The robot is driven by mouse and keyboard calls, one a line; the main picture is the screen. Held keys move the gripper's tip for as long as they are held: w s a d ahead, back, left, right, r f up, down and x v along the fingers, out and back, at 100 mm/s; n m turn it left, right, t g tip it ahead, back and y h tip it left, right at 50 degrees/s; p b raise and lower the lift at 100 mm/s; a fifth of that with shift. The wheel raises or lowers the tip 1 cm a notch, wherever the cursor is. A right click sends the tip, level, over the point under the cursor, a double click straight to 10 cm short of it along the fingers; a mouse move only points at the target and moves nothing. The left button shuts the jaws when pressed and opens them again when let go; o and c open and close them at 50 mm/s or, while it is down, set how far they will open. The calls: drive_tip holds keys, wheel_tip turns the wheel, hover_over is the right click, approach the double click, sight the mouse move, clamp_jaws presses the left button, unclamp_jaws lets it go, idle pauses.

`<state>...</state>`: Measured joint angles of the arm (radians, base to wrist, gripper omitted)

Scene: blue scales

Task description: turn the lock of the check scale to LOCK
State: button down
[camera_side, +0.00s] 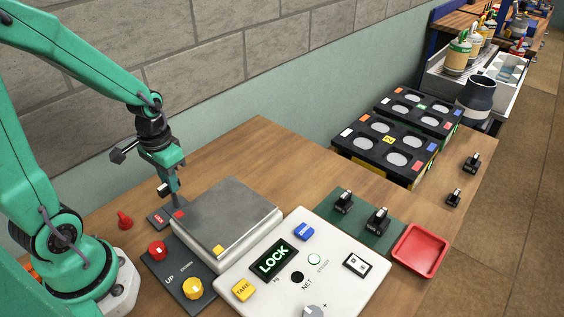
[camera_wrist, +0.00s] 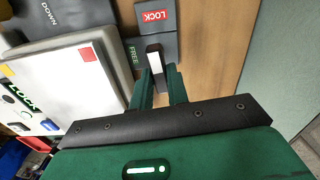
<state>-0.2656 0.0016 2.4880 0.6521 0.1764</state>
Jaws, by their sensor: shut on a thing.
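The check scale has a grey steel pan (camera_side: 228,215) and a white front panel whose dark display (camera_side: 273,258) reads LOCK in green. Its lock is a small dark plate (camera_side: 157,216) left of the pan, with a red LOCK label. In the wrist view the red LOCK label (camera_wrist: 155,16) is at the far end of the plate and the green FREE label (camera_wrist: 135,57) nearer. A black lever with a white stripe (camera_wrist: 154,50) lies between my fingers. My gripper (camera_wrist: 159,72) is shut on this lever; in the side view my gripper (camera_side: 174,197) is down at the plate. The lever's pivot is hard to make out.
A grey plate (camera_side: 182,280) with a red and a yellow knob stands before the pan, and a red peg (camera_side: 124,220) left of it. A red tray (camera_side: 419,250), a green mat with black weights (camera_side: 377,220) and black racks (camera_side: 384,146) stand to the right.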

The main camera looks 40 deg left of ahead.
drive_tip(key=shift+m, duration=0.5)
drive_tip(key=c, duration=1.4)
unclamp_jaws()
drive_tip(key=shift+o, duration=0.2)
drive_tip(key=shift+r, duration=0.15)
drive_tip(key=shift+r, duration=3.8)
